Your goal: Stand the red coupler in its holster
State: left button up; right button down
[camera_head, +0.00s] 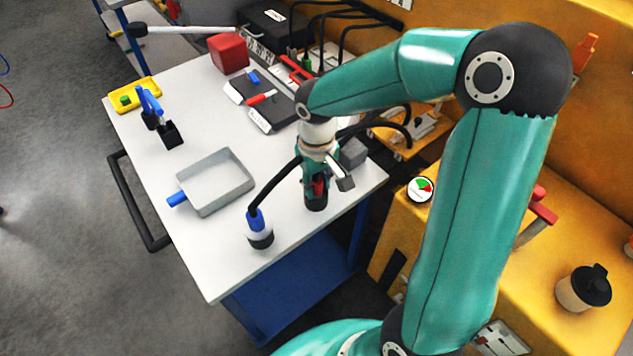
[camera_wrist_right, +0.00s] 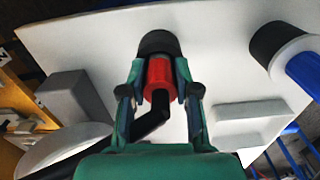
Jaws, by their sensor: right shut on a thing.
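The red coupler (camera_wrist_right: 159,73) is between the fingers of my right gripper (camera_wrist_right: 160,85) in the wrist view, with a black hose bent away from its near end. Its far end meets a black round holster (camera_wrist_right: 158,42); how deep it sits is hidden. In the head view my right gripper (camera_head: 317,183) is shut on the red coupler (camera_head: 318,186), pointing down right over the black holster (camera_head: 316,203) near the table's right edge. The coupler looks roughly upright. My left gripper is out of view.
A blue coupler (camera_head: 256,220) with a hose stands in a black and white holster (camera_head: 260,237) to the left. A grey tray (camera_head: 216,207) lies beyond it. A grey block (camera_head: 352,153) stands behind my gripper. The table's front left corner is clear.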

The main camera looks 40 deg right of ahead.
jog(key=shift+f+b, duration=0.3)
jog(key=shift+f, duration=0.1)
jog(key=c, duration=0.8)
grip_release()
jog(key=shift+r, duration=0.1)
jog(key=shift+o, duration=0.2)
notch_tip(320, 180, up, 12)
